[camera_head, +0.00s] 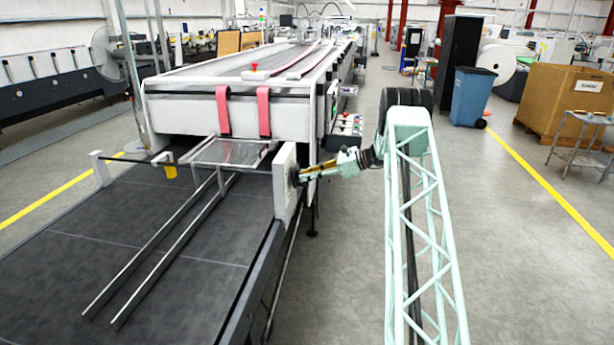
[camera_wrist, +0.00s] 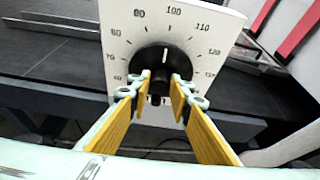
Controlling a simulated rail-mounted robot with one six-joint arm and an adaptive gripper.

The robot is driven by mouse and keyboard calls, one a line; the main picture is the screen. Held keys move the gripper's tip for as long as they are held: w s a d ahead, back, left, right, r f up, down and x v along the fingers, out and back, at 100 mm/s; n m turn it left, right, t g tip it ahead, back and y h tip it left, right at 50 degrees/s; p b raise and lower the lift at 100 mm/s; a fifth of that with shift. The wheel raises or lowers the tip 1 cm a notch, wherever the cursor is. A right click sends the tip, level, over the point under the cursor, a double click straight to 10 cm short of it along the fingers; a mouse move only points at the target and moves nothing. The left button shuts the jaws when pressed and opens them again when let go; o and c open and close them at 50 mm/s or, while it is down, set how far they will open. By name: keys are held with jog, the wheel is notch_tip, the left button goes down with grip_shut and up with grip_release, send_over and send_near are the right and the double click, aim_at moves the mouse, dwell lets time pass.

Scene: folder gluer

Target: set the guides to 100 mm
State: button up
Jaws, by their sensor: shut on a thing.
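A white dial plate (camera_wrist: 225,28) with numbers and tick marks fills the top middle of the wrist view. It also shows in the head view (camera_head: 285,175), at the right side of the black belt. A black knob (camera_wrist: 165,57) sits at its centre, with a white line that points up, roughly toward the 100 mark. My gripper (camera_wrist: 162,84) has its yellow fingers closed on either side of the knob's grip. In the head view, my gripper (camera_head: 300,176) meets the plate from the right. Two long parallel metal guides (camera_head: 150,250) run along the belt, close together.
The dark belt (camera_head: 200,300) lies left of the plate. The white machine frame (camera_head: 180,115) with red straps (camera_head: 223,110) stands behind it. A blue bin (camera_head: 470,95) and a cardboard box (camera_head: 560,100) stand farther right. The floor right of the machine is open.

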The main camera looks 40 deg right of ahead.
jog(key=o, duration=0.9)
jog(key=shift+v, duration=6.05)
jog(key=shift+f, duration=0.1)
